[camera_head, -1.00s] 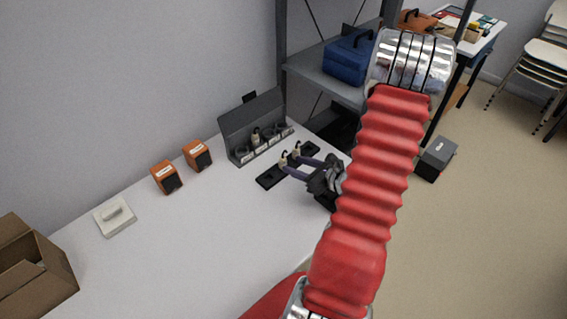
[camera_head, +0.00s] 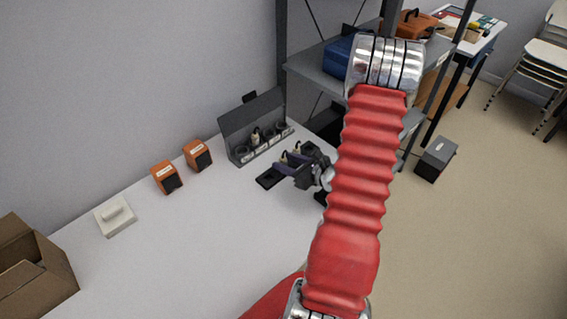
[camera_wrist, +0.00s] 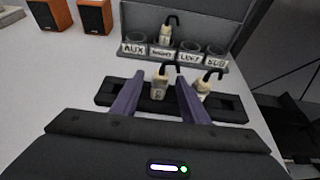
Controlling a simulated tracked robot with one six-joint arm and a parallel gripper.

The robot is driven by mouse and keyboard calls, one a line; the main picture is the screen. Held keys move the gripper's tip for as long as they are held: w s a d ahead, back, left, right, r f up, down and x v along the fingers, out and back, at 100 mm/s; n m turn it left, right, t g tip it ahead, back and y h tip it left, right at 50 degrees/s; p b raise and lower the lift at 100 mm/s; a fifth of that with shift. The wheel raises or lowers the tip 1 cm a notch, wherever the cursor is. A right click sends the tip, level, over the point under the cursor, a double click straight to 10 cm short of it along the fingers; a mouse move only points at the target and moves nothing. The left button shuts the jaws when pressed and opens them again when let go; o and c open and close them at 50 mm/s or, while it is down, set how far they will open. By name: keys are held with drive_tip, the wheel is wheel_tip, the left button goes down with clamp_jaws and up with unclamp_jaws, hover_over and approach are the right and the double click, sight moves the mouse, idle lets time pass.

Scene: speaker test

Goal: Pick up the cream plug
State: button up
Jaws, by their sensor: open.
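A cream plug (camera_wrist: 159,86) with a black cable loop stands upright in a black holder strip (camera_wrist: 232,109) in the wrist view. My gripper (camera_wrist: 161,80) is open, its two purple fingers on either side of this plug; I cannot tell whether either touches it. A second cream plug (camera_wrist: 204,86) stands in the same strip, just right of the right finger. A third cream plug (camera_wrist: 165,36) stands in the grey rack (camera_wrist: 212,22) behind, at the socket labelled RIGHT. In the head view my gripper (camera_head: 282,162) is over the strip and partly hides it.
The rack's other sockets, labelled AUX, LEFT and SUB, look empty. Two orange speakers (camera_head: 166,177) (camera_head: 197,155), a white block with a handle (camera_head: 114,217) and a cardboard box (camera_head: 40,275) stand to the left. The white table (camera_head: 200,235) is clear in front. A shelf unit rises behind.

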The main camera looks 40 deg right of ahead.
clamp_jaws()
idle(0.3)
drive_tip(key=shift+r, duration=0.1)
wheel_tip(320, 180, up, 10)
idle(0.9)
idle(0.5)
